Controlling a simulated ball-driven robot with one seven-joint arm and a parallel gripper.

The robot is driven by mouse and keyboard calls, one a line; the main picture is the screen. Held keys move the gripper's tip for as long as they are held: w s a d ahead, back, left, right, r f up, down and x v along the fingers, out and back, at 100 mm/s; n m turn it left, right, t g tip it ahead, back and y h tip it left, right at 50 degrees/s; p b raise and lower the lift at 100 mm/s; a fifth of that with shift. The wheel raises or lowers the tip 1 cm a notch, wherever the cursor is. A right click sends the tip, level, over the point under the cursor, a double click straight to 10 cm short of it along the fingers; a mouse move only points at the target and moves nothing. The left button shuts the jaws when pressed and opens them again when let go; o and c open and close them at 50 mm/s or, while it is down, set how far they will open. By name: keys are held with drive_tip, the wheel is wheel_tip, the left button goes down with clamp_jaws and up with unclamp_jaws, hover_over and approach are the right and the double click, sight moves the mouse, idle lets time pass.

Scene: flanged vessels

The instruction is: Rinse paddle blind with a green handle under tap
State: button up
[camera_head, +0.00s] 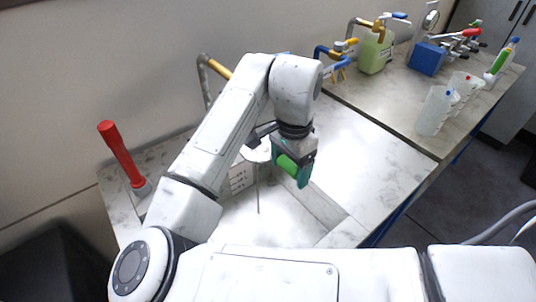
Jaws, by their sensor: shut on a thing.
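My gripper (292,168) hangs from the bent arm over the sink (330,212), with its teal fingers shut on the green handle of the paddle blind (287,164). The handle is tilted between the fingers. A pale rounded part shows just left of the handle; I cannot tell surely whether it is the blind's plate. A grey curved pipe with a yellow part (217,68), seemingly the tap, rises at the back wall left of my arm. Its outlet is hidden behind my arm, and no water can be made out.
A red-handled tool (122,152) stands on the counter at left. Blue and yellow valve parts (336,58) sit behind the sink. The counter right of the sink is clear.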

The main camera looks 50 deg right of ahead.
idle(0.4)
drive_tip(key=shift+a, duration=0.5)
drive_tip(key=shift+d+r, duration=0.1)
drive_tip(key=shift+d, duration=0.1)
drive_tip(key=shift+d, duration=0.4)
drive_tip(key=shift+p, duration=0.3)
drive_tip(key=s+p, duration=0.2)
drive_tip(key=s, duration=0.6)
drive_tip(key=shift+d, duration=0.35)
idle(1.3)
